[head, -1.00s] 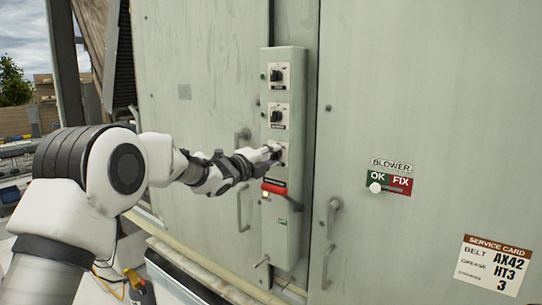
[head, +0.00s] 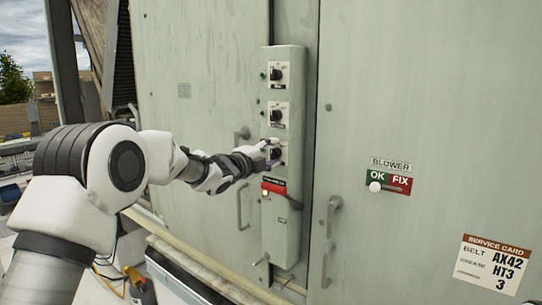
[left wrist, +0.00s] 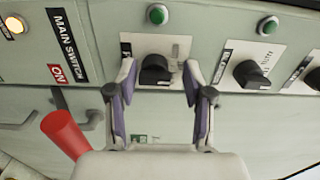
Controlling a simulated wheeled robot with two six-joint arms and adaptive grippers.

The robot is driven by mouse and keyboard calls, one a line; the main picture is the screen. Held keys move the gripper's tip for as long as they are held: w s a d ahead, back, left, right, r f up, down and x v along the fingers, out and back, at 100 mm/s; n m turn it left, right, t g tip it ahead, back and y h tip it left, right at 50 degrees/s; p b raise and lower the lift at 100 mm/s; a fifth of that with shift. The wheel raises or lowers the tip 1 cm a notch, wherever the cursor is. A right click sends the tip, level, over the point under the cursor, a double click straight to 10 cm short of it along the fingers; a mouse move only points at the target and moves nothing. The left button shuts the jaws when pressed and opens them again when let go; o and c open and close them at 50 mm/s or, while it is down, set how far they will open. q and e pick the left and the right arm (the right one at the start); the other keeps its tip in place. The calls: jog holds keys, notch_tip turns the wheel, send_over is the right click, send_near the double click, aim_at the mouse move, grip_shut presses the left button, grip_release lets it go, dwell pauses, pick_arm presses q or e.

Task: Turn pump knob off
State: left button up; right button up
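The control strip (head: 287,215) on the green-grey cabinet carries three dark rotary knobs in a column. The lowest knob (head: 278,153), just above the red main switch handle (head: 274,188), is the one at my left gripper (head: 271,152). In the left wrist view this knob (left wrist: 155,70) sits on a white plate between the two spread fingertips, with visible gaps on both sides. My left gripper (left wrist: 158,78) is open and not clamped on it. The knob's label is mostly hidden behind a finger, so its name cannot be read. My right gripper is out of view.
The middle knob (head: 278,116) and top knob (head: 279,74) are above. Green lamps (left wrist: 157,14) sit beside the knobs. The red handle (left wrist: 65,134) is close to my left finger. Door handles (head: 331,216) stick out nearby. A blower slider (head: 375,187) is at right.

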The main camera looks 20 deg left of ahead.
pick_arm(q)
jog(key=shift+f, duration=0.2)
jog(key=v, duration=1.2)
jog(key=shift+w+r, duration=0.1)
jog(key=shift+w, duration=0.05)
